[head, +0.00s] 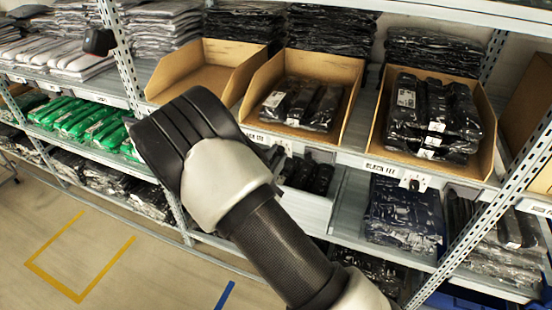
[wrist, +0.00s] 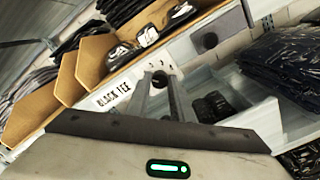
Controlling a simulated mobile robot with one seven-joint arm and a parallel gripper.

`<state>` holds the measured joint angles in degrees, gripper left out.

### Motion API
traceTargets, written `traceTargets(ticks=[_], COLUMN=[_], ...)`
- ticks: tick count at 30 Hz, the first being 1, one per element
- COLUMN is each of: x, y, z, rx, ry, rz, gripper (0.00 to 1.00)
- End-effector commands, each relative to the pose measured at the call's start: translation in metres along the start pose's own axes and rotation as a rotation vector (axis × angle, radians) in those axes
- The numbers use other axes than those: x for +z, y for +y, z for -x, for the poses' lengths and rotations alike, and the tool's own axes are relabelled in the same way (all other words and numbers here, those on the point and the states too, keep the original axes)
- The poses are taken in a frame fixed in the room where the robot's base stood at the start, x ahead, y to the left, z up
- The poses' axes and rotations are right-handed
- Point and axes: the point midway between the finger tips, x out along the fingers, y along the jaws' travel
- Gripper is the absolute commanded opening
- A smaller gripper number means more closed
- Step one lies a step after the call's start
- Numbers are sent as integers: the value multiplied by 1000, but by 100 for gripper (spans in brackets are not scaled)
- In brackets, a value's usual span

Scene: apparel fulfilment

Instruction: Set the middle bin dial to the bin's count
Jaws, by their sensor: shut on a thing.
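The middle cardboard bin (head: 343,76) holds black bagged garments (head: 300,103); three white-labelled bags show in the wrist view (wrist: 147,36), and any beneath are hidden. Below it is a "BLACK TEE" label (wrist: 113,94). Beside the label is the middle dial (wrist: 160,77), a dark knob with small marks around it. My gripper (wrist: 162,80) is shut on this dial, one finger on each side. In the head view my wrist hides most of the gripper (head: 281,146). The dial's pointer and numbers are too small to read.
An empty-looking bin (head: 185,77) stands left, and a fuller bin (head: 377,135) stands right with its own dial (head: 415,184). A light open container (head: 308,207) sits below the middle bin. A perforated upright (head: 480,226) stands right.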

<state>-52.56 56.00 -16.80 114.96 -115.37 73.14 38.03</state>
Motion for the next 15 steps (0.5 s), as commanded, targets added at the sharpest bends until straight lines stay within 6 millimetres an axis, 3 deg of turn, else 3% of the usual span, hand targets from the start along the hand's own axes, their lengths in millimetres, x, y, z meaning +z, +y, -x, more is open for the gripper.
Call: traceTargets(ticks=[9,10,12,15], x=[-1,-1,-1,0], y=[0,0,0,0], z=[1,1,1,0], rx=[-1,-1,-1,-1], ry=[3,2,2,2], rz=[1,1,1,1], gripper=[0,26,38,40])
